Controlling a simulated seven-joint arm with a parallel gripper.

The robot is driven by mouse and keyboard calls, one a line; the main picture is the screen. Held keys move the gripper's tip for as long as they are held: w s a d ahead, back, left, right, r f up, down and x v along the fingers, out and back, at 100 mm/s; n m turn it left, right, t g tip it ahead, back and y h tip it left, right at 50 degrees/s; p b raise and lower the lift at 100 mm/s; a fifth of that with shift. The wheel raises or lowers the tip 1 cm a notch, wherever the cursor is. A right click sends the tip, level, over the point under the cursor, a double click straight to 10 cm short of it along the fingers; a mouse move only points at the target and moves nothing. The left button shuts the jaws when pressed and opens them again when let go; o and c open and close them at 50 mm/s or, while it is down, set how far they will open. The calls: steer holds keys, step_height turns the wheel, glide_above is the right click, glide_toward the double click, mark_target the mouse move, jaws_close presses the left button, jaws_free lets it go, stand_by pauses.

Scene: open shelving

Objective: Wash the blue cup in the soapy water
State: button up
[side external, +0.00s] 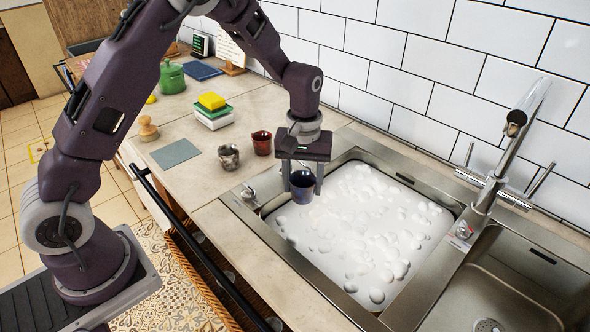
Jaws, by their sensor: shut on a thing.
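The blue cup (302,190) is dark blue and upright, held between the fingers of my gripper (304,182). My gripper points down and is shut on the cup's sides. The cup is over the left part of the sink basin, near its left rim. The soapy water (365,232) fills the basin with white foam and bubbles. I cannot tell whether the cup's base touches the foam.
A red cup (262,143) and a grey patterned cup (229,157) stand on the counter left of the sink. Sponges (212,102), a grey cloth (175,154) and a brush (147,127) lie farther left. The faucet (508,160) rises at the right, beside an empty second basin (520,285).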

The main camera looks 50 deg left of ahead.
step_height(320, 180, down, 13)
stand_by(0.6)
steer(key=shift+w, duration=0.1)
stand_by(0.3)
steer(key=shift+w+d, duration=0.25)
steer(key=shift+w, duration=0.2)
steer(key=shift+w+d, duration=0.2)
steer(key=shift+w, duration=0.25)
steer(key=shift+s+a, duration=0.25)
steer(key=shift+s, duration=0.25)
steer(key=shift+s+a, duration=0.25)
steer(key=shift+s, duration=0.25)
steer(key=shift+w+d, duration=0.25)
steer(key=shift+w, duration=0.25)
steer(key=shift+w+d, duration=0.25)
steer(key=shift+w, duration=0.25)
